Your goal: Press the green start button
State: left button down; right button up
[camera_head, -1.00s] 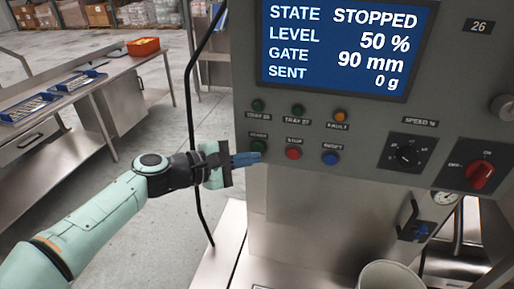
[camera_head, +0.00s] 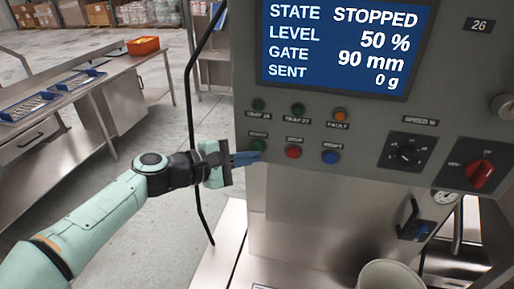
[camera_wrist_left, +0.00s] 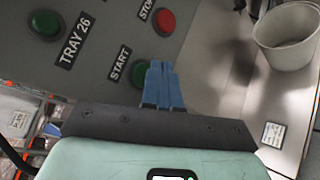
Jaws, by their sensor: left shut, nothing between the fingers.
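The green start button (camera_head: 258,145) is at the left of the lower button row on the grey control panel (camera_head: 370,125). My left gripper (camera_head: 256,157) is shut and empty, its blue fingertips close to the lower edge of the button. In the left wrist view the start button (camera_wrist_left: 139,74) shows beside the START label, partly covered by the blue fingers (camera_wrist_left: 160,72). I cannot tell whether the fingertips touch it. The screen (camera_head: 335,45) reads STATE STOPPED, LEVEL 50 %, GATE 90 mm, SENT 0 g. My right gripper is not in view.
The red stop button (camera_head: 293,152) and blue reset button (camera_head: 330,157) sit to the right. Above are two green tray lamps and an orange fault lamp (camera_head: 340,115). A black cable (camera_head: 190,110) hangs left of the panel. A pale bucket (camera_head: 390,273) stands below.

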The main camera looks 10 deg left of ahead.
pick_arm(q)
jog(key=shift+w, duration=0.15)
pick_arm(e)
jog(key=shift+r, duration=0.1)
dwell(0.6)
pick_arm(q)
jog(key=shift+w, duration=0.3)
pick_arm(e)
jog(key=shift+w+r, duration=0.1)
pick_arm(q)
jog(key=shift+w+p, duration=0.3)
jog(key=shift+w, duration=0.1)
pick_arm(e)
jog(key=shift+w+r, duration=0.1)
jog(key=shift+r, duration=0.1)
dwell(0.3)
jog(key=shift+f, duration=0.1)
pick_arm(q)
jog(key=shift+s+b, duration=0.5)
jog(key=shift+s, duration=0.4)
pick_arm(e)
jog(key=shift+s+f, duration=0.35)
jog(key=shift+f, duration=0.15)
